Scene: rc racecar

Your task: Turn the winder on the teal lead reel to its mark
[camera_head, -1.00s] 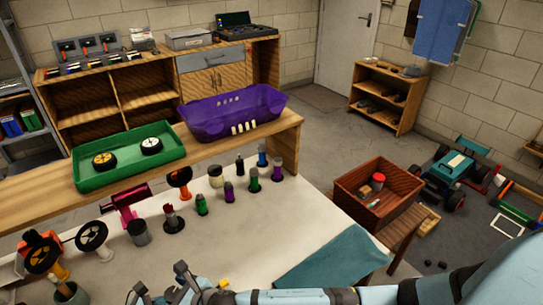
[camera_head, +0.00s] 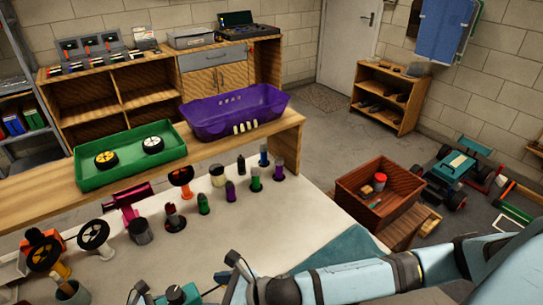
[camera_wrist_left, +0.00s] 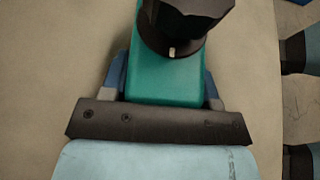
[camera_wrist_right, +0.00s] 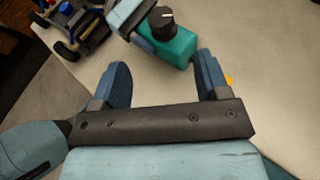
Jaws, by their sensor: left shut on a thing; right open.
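The teal lead reel (camera_head: 188,296) is at the bottom edge of the head view, a teal box with a black winder knob (camera_wrist_left: 185,25) on top. The knob has a small pale mark on its rim, facing my left wrist. My left gripper (camera_wrist_left: 160,85) is shut on the reel body, a finger on each side. In the right wrist view the reel (camera_wrist_right: 178,48) and its winder (camera_wrist_right: 163,22) stand just beyond my right gripper (camera_wrist_right: 163,75), which is open and empty. The right fingers do not touch the winder. A mark on the reel body is not clear.
Several coloured posts (camera_head: 230,190) stand on the pale table beyond the reel. A teal cloth (camera_head: 345,247) lies to the right. A green tray (camera_head: 90,178) and a purple car shell (camera_head: 240,108) sit on the wooden bench behind. Bare tabletop surrounds the reel.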

